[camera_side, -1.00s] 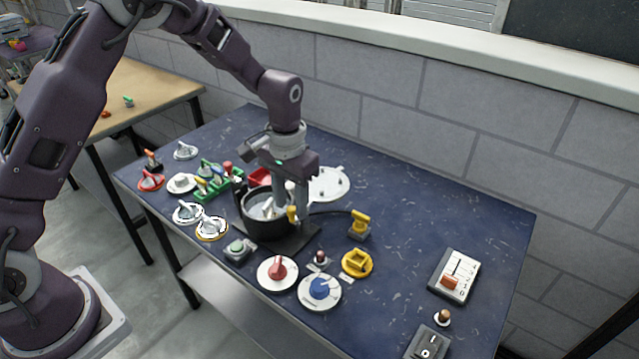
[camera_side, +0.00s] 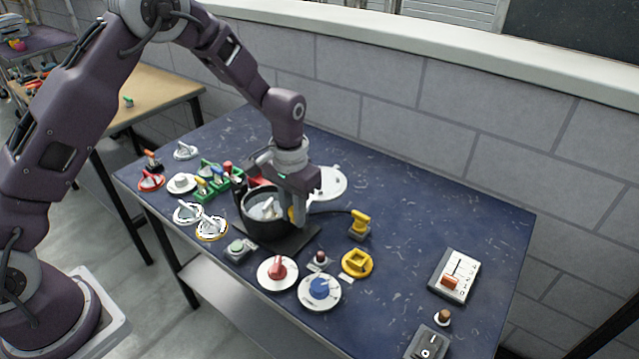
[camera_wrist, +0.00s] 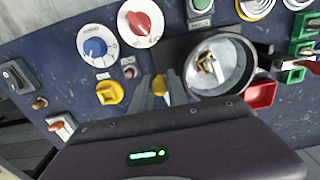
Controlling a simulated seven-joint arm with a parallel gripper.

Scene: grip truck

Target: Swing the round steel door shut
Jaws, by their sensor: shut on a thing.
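The round steel door seems to be the pale disc (camera_side: 329,183) lying open behind and right of the black round pot (camera_side: 246,213), partly covered by my gripper. The pot's open top faces up, with light metal parts inside; it also shows in the wrist view (camera_wrist: 247,68). My gripper (camera_side: 299,219) is low at the pot's right side. In the wrist view its fingers (camera_wrist: 161,92) are shut on a yellow knob (camera_wrist: 160,83) beside the rim. The knob shows only in part in the side view (camera_side: 292,215). The disc is hidden in the wrist view.
A yellow plug (camera_side: 360,223) on a cable stands right of the pot. Several switches and green blocks crowd the left. The table's back right is clear.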

